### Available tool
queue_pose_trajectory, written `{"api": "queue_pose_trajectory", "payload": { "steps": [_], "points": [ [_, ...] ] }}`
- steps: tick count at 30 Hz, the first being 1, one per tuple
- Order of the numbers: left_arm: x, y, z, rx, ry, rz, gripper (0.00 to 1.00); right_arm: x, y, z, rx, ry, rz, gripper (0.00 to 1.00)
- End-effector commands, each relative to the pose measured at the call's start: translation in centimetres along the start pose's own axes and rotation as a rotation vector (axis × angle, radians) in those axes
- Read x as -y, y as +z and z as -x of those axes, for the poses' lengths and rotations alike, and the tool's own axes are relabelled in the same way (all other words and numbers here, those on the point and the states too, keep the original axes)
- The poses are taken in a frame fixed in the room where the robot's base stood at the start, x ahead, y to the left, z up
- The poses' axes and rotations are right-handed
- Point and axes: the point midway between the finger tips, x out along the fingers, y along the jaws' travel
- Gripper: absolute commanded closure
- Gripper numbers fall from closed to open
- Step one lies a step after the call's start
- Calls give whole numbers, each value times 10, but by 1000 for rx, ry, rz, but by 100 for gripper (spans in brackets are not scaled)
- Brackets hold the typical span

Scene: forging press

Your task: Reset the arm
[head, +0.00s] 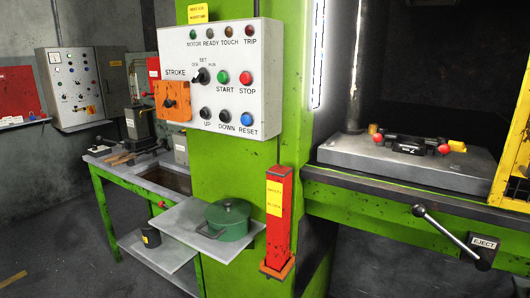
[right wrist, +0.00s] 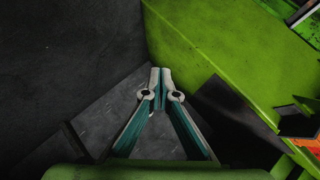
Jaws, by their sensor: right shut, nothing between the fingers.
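My right gripper (right wrist: 160,76) shows in the right wrist view with its two fingertips together and nothing between them. Its teal and grey fingers point away from the camera towards a dark grey floor (right wrist: 90,125). A green panel (right wrist: 225,60) rises just beyond and to the right of the fingertips. I cannot tell how much gap there is between the fingertips and this panel. Neither gripper shows in the head view, and my left gripper is not in any view.
In the head view, the green press frame (head: 228,160) carries a control panel (head: 222,78). A green pot (head: 228,220) stands on a grey shelf (head: 182,222). Open floor lies at the lower left.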

Motion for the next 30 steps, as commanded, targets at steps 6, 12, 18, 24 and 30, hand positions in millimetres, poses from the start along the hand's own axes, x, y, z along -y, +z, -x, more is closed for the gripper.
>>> {"api": "queue_pose_trajectory", "payload": {
  "steps": [6,12,18,24,30],
  "points": [
    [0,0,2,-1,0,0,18,-139,90,51,306,250,479,100],
    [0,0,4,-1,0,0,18,-237,141,122,606,369,835,100],
    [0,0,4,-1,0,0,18,-283,161,167,779,402,1010,100],
    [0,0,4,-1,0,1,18,-288,162,173,800,404,1030,100],
    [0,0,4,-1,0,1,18,-288,162,173,800,404,1030,100]
  ]
}}
